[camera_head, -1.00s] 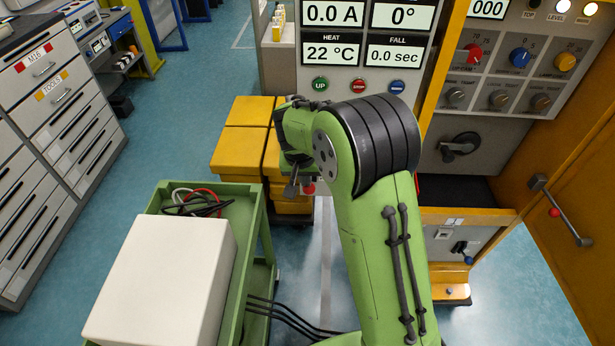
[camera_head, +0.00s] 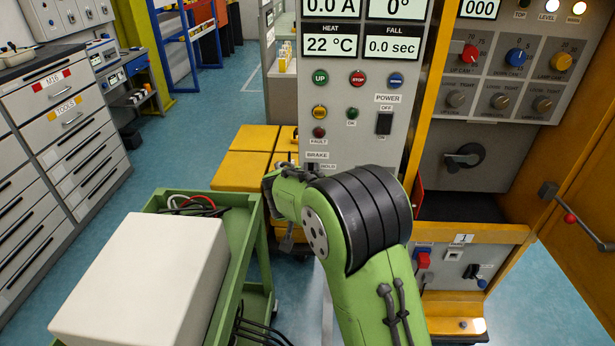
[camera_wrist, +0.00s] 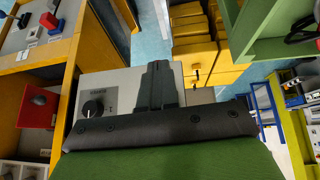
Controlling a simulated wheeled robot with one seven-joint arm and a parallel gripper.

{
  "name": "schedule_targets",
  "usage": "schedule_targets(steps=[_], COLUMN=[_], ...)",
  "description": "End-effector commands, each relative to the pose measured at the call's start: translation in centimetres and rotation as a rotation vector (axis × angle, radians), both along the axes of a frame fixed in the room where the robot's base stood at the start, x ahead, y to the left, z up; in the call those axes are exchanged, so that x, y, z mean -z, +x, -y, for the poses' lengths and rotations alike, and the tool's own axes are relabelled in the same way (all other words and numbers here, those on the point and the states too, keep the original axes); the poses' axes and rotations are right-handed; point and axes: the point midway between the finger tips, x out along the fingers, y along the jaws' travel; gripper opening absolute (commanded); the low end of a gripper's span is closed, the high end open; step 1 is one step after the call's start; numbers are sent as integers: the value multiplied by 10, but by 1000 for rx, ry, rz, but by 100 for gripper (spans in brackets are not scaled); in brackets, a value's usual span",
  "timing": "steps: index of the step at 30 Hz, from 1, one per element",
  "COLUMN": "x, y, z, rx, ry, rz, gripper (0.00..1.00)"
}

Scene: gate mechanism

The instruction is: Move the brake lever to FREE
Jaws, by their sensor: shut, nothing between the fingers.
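The grey control panel (camera_head: 345,110) carries a BRAKE label (camera_head: 317,155) with a HOLD mark beneath it, low on its left side. My arm's bent end covers the panel below the label, so the brake lever and its position cannot be made out. My gripper is mostly hidden behind the arm in the head view. In the wrist view my gripper (camera_wrist: 160,85) is shut and empty, its dark fingers in front of a pale panel face. A black rotary knob (camera_wrist: 93,108) sits on that face, left of the fingers.
A green cart (camera_head: 250,240) with a white box (camera_head: 145,285) stands at left, close to my arm. Yellow boxes (camera_head: 248,140) stand behind it. An open yellow door (camera_head: 585,180) with a red-knobbed handle is at right. Blue floor is clear between cabinet and cart.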

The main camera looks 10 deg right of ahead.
Motion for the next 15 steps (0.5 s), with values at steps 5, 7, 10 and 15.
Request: schedule_targets(steps=[5, 7, 10, 15], x=[14, 17, 20, 23], y=[6, 7, 8, 9], z=[1, 1, 1, 1], rx=[1, 1, 1, 1], ry=[0, 0, 0, 0], rz=[-1, -1, -1, -1], gripper=[0, 0, 0, 0])
